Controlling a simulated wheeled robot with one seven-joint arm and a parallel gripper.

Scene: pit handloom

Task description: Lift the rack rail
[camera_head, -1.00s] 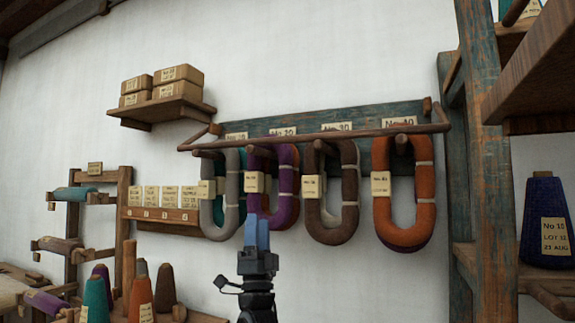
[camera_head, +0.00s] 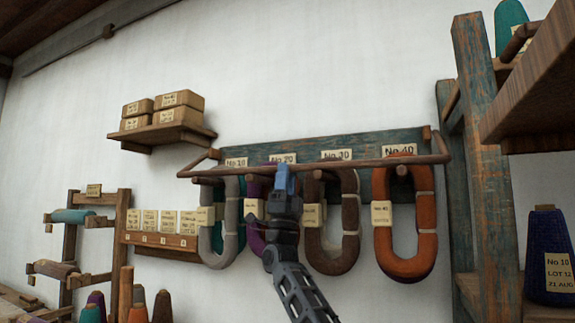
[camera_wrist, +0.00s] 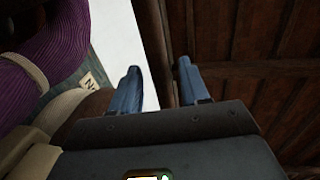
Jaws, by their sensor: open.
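The rack rail (camera_head: 350,164) is a long, thin brown wooden bar in the head view. It runs across the front of the yarn rack, with an arm at each end. My gripper (camera_head: 284,176) is raised at the rail, a little left of its middle, in front of the purple skein. Its blue fingers overlap the rail in the picture; contact cannot be told. In the wrist view my gripper (camera_wrist: 155,82) has its two fingers apart. A dark wooden strip shows beyond and between them, but I cannot tell whether it is the rail.
Purple (camera_head: 256,235), grey (camera_head: 232,225), brown (camera_head: 350,230) and orange (camera_head: 425,215) skeins hang below the rail. A teal-worn post (camera_head: 485,180) and a shelf stand close on the right. A small shelf of boxes (camera_head: 160,135) is at upper left. Bare wall lies above the rack.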

